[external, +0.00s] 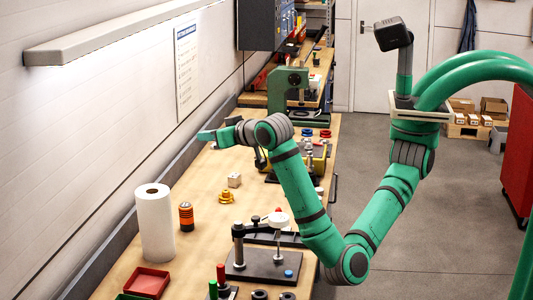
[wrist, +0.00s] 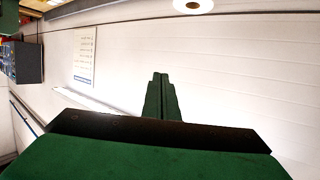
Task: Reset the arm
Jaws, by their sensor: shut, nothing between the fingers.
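My green arm reaches over the wooden workbench (external: 205,243) in the external view. My gripper (external: 204,135) is at the arm's left end, above the bench and pointing left toward the white wall. In the wrist view my gripper's green fingers (wrist: 160,82) lie together, shut, with nothing between them. Behind them are the white wall and a posted sheet (wrist: 85,55). My gripper touches nothing that I can see.
A paper towel roll (external: 154,222), an orange-black cylinder (external: 186,217) and a red tray (external: 147,282) stand at the bench's left. A clamp fixture on a dark plate (external: 263,266) stands below the arm. A green press (external: 284,88) stands behind. A red cabinet (external: 519,155) is at right.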

